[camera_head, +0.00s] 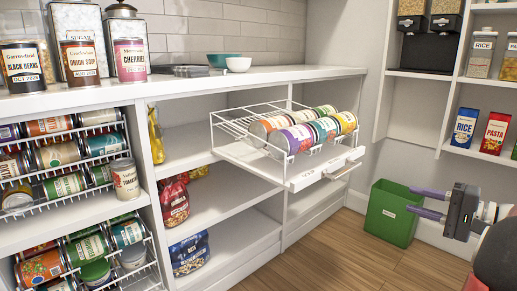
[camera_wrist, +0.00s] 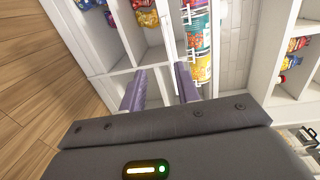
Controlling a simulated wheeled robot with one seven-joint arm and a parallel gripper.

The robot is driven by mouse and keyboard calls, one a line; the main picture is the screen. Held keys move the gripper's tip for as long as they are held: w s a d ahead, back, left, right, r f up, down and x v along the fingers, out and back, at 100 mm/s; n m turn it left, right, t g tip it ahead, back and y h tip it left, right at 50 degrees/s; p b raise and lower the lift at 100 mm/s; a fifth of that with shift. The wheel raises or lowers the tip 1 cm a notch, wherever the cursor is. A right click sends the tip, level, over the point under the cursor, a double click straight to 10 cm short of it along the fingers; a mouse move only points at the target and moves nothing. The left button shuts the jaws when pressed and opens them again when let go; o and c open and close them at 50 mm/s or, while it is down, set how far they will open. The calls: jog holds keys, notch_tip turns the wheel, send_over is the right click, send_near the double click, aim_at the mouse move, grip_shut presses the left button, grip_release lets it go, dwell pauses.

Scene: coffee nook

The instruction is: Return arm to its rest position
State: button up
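My gripper (camera_head: 412,200) is at the right of the head view, held in the air in front of the shelves. Its two purple fingers point left and stand apart with nothing between them. In the wrist view my gripper (camera_wrist: 160,70) also shows both fingers spread and empty. The forearm behind it runs off the lower right edge of the head view. The pulled-out white can rack (camera_head: 292,183) holds several cans (camera_head: 298,139) on their sides; it is left of my gripper and apart from it.
A green bin (camera_head: 391,213) stands on the floor beside and behind the fingers. A counter (camera_head: 190,83) with cans and bowls runs along the back left. Shelves with a rice box (camera_head: 465,128) and a pasta box (camera_head: 495,131) are at the right. The wooden floor (camera_head: 330,262) in front is clear.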

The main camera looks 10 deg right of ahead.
jog(key=s+a+n+g+h+p, duration=0.1)
jog(key=s+a+n+g+p, duration=0.2)
jog(key=a, duration=0.8)
jog(key=s+a+n+g+h+p, duration=0.15)
jog(key=a+g, duration=0.35)
jog(key=a, duration=0.5)
jog(key=s+a+n+h+p, duration=0.3)
jog(key=s+h, duration=0.1)
jog(key=s, duration=0.2)
jog(key=s+a+f+n+h+p, duration=0.1)
jog(key=s+a+n+h+p, duration=0.2)
jog(key=s, duration=0.3)
jog(key=shift+s+h, duration=0.3)
jog(key=shift+h, duration=0.25)
